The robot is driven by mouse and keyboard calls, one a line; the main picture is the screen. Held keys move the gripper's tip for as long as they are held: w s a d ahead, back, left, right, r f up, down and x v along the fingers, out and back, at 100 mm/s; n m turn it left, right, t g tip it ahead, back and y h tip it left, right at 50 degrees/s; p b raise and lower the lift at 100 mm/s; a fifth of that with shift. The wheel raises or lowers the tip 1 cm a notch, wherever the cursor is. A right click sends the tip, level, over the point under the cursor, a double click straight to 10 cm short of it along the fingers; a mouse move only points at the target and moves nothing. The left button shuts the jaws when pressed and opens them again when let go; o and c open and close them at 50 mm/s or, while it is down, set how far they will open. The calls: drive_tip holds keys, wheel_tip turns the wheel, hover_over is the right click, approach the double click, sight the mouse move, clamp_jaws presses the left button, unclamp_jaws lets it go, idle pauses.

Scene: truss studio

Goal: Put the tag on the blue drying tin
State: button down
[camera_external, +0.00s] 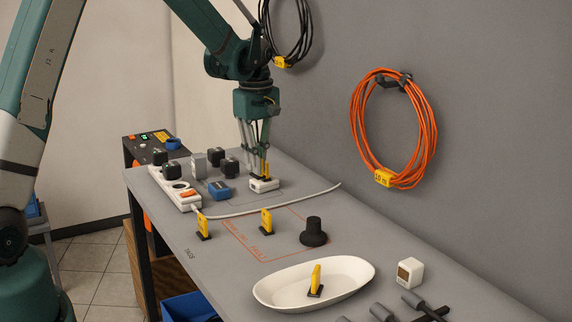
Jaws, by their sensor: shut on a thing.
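My gripper (263,176) points down over the table's far part, shut on a yellow tag (267,169). The tag is upright, directly above a small white block (264,185); I cannot tell whether it touches the block. A small blue box (219,190), which looks like the blue drying tin, lies on the table left of the gripper, apart from it. Other upright yellow tags with dark feet stand on the table at the left (203,227) and middle (266,221).
A white power strip (174,186) with dark plugs lies left of the blue box. Its cable (290,205) curves across the table. A black knob-like object (313,232), the white dish (263,294) and a white cube (410,272) stand nearer. Orange cable (431,130) hangs on the wall.

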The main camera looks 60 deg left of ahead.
wheel_tip(320, 180, up, 4)
drive_tip(key=m+p, duration=0.1)
drive_tip(key=p, duration=0.2)
hover_over(219, 185)
drive_tip(key=shift+f, duration=0.2)
drive_tip(key=shift+f, duration=3.15)
drive_tip(key=shift+f, duration=0.1)
drive_tip(key=shift+f, duration=1.75)
drive_tip(key=shift+f, duration=0.25)
drive_tip(key=c, duration=2.6)
unclamp_jaws()
drive_tip(key=shift+r, duration=0.1)
